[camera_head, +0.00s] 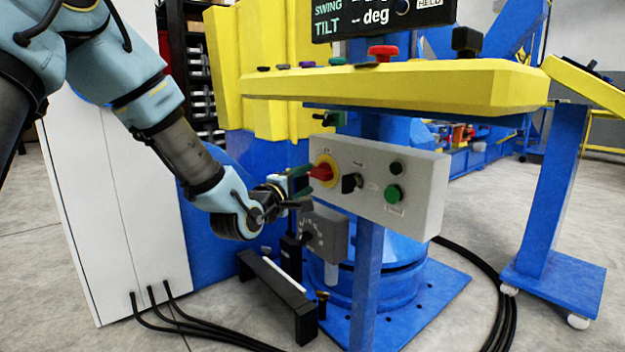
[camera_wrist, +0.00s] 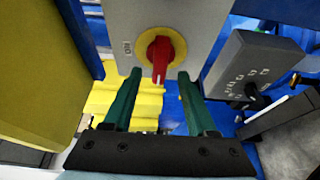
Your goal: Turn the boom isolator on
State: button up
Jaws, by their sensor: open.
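A red rotary handle (camera_head: 321,172) on a round yellow plate sits at the left end of a grey control box (camera_head: 420,185); it looks like an isolator switch. In the wrist view the red handle (camera_wrist: 160,56) points toward the bottom of the picture. My gripper (camera_head: 299,181) is just left of the handle in the head view. In the wrist view my gripper (camera_wrist: 160,76) is open, its two green fingers on either side of the handle's lower end. Whether they touch it is unclear.
The box also carries a black selector (camera_head: 351,183) and a green button (camera_head: 393,193). A smaller grey box with a black knob (camera_head: 308,236) hangs below. A yellow console (camera_head: 400,88) with buttons overhangs the box. A white cabinet (camera_head: 125,215) stands left.

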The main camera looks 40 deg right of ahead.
aim_at(315, 175)
jog(key=shift+x, duration=2.05)
jog(key=shift+c, duration=0.2)
grip_shut()
